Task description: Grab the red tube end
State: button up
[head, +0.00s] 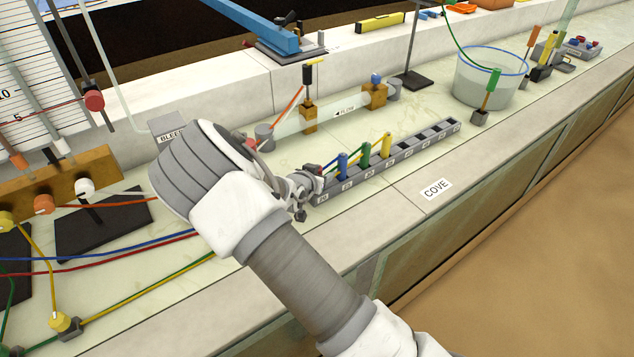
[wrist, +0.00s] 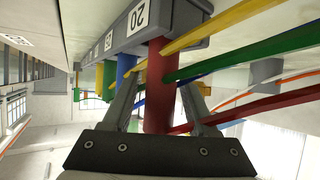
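The red tube end (wrist: 159,80) is a thick red cylinder seated in the first slot of the grey numbered rack (wrist: 183,18), beside the label 20. My gripper (wrist: 160,82) has one finger on each side of it in the wrist view. A narrow gap shows at the left finger, so the fingers look open around it. In the head view my gripper (head: 312,182) is at the near left end of the rack (head: 412,154) and mostly hides the red end. Blue (head: 343,166), green (head: 366,155) and yellow (head: 387,145) tube ends stand upright in further slots.
Coloured tubes cross close to my fingers in the wrist view, including a yellow tube (wrist: 225,22) and a green tube (wrist: 240,56). A clear horizontal pipe (head: 340,112) lies behind the rack. A water bucket (head: 487,80) stands at the back right.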

grip_shut()
